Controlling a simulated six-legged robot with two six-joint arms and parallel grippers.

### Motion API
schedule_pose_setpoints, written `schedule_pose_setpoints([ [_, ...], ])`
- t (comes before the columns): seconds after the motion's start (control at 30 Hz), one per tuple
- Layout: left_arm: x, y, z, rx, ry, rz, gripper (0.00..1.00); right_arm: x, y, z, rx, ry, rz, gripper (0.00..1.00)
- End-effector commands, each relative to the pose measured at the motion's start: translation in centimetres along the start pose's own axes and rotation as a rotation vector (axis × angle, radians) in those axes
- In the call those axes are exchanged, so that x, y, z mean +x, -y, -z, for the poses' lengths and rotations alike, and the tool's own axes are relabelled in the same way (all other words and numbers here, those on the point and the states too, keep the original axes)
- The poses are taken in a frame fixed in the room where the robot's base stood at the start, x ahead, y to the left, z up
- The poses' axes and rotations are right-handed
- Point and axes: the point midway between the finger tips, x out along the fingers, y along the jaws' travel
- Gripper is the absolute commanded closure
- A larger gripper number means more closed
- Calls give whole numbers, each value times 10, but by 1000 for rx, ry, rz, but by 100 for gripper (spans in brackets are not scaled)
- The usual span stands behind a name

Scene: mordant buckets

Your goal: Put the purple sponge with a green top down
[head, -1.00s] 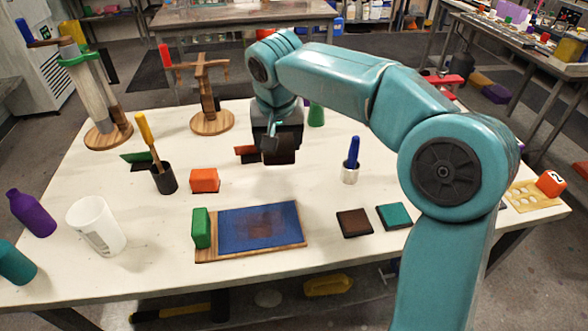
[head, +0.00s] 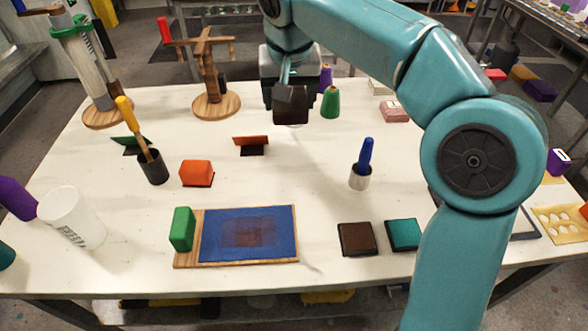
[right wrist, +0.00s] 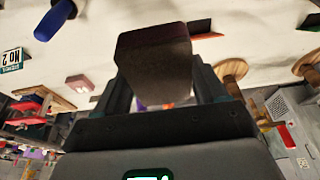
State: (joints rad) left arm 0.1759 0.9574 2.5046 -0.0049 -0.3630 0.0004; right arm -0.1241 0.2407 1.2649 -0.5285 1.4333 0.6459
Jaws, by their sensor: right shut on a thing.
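My right gripper (head: 289,88) is shut on a dark brown-purple block (head: 291,106). It is held above the far middle part of the white table (head: 330,185). In the right wrist view the same block (right wrist: 155,62) sits between the two fingers, with a dark, slightly purplish face showing. I see no green on it; its other faces are hidden. It does not appear to touch anything but the gripper. My left gripper is not in view.
A blue pad on a wooden board (head: 186,263) carries a green block (head: 182,229). Dark brown (head: 357,239) and teal (head: 403,234) pads lie right of it. An orange block (head: 196,172), an orange-brown card (head: 251,140) and a blue-handled tool (head: 366,154) stand behind. The table's middle is clear.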

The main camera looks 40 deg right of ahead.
Motion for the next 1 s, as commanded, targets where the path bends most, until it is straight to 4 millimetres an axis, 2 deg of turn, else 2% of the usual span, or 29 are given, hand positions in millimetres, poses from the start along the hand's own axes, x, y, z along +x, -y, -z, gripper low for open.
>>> schedule_pose_setpoints([
  [0.1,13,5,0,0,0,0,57,35,0,-14,-1,4,-3,53],
  [0.4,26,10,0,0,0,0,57,114,0,-39,-1,4,-3,53],
  [0.5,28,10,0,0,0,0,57,129,0,-43,1,2,-1,53],
  [0.67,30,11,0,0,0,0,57,142,-2,-45,1,2,-1,53],
  [0.83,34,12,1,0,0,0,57,170,-3,-53,1,3,-2,53],
  [1.0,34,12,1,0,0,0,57,178,-2,-55,1,0,1,53],
])
